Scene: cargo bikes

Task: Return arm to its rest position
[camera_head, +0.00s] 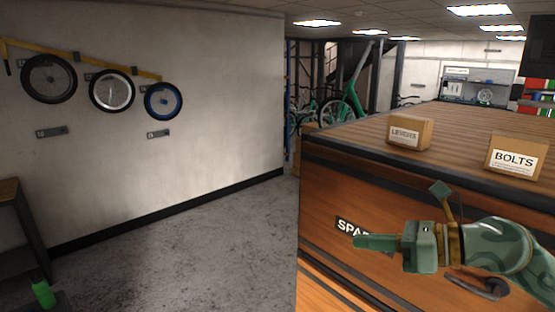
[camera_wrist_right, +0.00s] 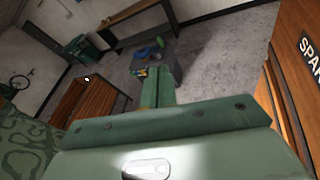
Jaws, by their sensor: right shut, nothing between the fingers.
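My right arm comes in from the right in the head view, in front of the wooden cabinet (camera_head: 330,185). My right gripper (camera_head: 362,242) is shut and empty, pointing left. It overlaps part of the dark label that begins "SPA" on the cabinet front; I cannot tell the gap between them. In the right wrist view the green fingers of the gripper (camera_wrist_right: 158,88) are together, with floor beyond them. My left gripper is not in view.
Two cardboard boxes, one (camera_head: 408,133) and one marked BOLTS (camera_head: 515,158), stand on the cabinet top. A dark handle (camera_head: 478,287) sits below my right arm. Grey floor (camera_head: 200,240) is open at left. A green bottle (camera_head: 42,291) stands lower left.

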